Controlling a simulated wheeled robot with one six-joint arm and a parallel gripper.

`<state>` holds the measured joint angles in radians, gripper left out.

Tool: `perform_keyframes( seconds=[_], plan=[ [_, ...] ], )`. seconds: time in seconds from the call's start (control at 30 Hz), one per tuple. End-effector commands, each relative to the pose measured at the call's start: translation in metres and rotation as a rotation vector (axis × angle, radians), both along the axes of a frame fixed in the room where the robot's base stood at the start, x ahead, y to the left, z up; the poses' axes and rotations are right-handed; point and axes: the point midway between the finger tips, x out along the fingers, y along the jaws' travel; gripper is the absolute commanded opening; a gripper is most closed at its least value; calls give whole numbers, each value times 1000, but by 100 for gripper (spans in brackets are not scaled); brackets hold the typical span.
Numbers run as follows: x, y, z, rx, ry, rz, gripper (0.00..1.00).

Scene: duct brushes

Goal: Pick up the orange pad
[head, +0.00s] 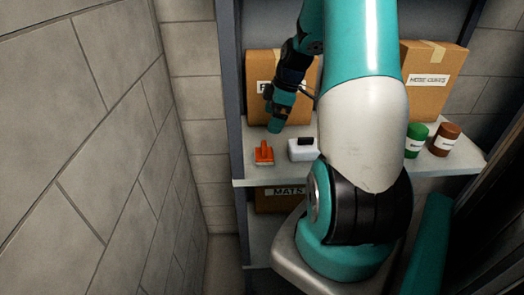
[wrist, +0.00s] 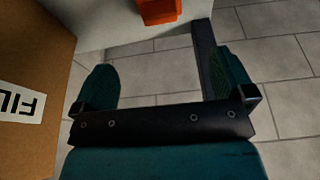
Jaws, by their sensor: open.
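The orange pad (head: 264,154) lies on the shelf near its left front, with a raised grip on top. It also shows in part at the top edge of the wrist view (wrist: 158,11), ahead of my gripper and cut off by the frame. My gripper (wrist: 160,85) is open, with its two teal fingers apart and nothing between them. In the head view my gripper (head: 275,126) hangs above and behind the pad, close to the box at the back, and is apart from the pad.
A white block with a black handle (head: 302,150) sits right of the pad. Cardboard boxes (head: 262,88) (head: 432,85) stand behind. A green jar (head: 416,140) and brown jar (head: 445,140) stand at the right. A box labelled MATS (head: 285,200) is below. A block wall (head: 80,140) is left.

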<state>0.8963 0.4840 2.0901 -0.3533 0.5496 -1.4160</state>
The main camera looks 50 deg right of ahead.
Motion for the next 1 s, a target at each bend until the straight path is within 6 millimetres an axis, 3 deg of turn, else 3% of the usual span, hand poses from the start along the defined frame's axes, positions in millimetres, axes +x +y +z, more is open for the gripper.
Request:
perform_keyframes(
  seconds=[0.3,0.57,0.83,1.0],
  plan=[
    [14,14,-60,3,3,2,100],
    [16,15,-77,2,1,0,100],
    [18,17,-111,3,2,-1,100],
    [21,19,-123,0,0,-2,100]
  ],
)
